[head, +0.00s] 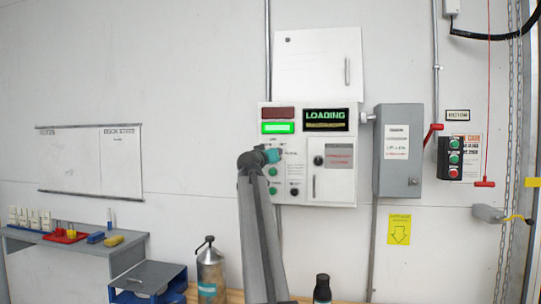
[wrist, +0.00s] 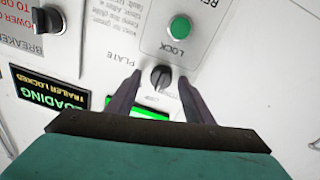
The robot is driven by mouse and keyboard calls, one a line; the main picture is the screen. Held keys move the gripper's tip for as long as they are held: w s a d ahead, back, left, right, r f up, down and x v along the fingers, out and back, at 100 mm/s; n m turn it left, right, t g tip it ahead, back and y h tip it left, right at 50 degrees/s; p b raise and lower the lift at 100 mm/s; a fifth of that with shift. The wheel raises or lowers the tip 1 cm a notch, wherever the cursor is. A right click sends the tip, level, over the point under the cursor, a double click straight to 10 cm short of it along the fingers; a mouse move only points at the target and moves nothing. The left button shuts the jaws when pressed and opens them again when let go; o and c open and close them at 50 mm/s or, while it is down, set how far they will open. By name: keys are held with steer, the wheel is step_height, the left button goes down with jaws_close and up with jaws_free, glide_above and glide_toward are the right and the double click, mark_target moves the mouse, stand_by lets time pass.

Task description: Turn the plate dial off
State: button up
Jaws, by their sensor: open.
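The plate dial (wrist: 161,76) is a round black knob on the white control panel (head: 341,188). The word PLATE is printed beside it, upside down in the wrist view. My gripper (wrist: 160,79) is open, with one dark finger on each side of the dial. Gaps show between the fingers and the knob, so I see no grip on it. In the head view my gripper (head: 272,155) is at the panel's left part and hides the dial. I cannot read the dial's setting for sure.
A green LOCK button (wrist: 180,28) and the black breaker knob (wrist: 48,20) are near the dial. The LOADING display (head: 325,119) is lit. A grey box (head: 397,170) with a red lever (head: 431,134) stands right of the panel. Bottles stand below.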

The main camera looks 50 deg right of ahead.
steer(key=r+b+v, duration=0.1)
steer(key=v, duration=1.2)
steer(key=shift+a+f, duration=0.25)
steer(key=shift+f, duration=0.15)
steer(key=shift+s, duration=0.15)
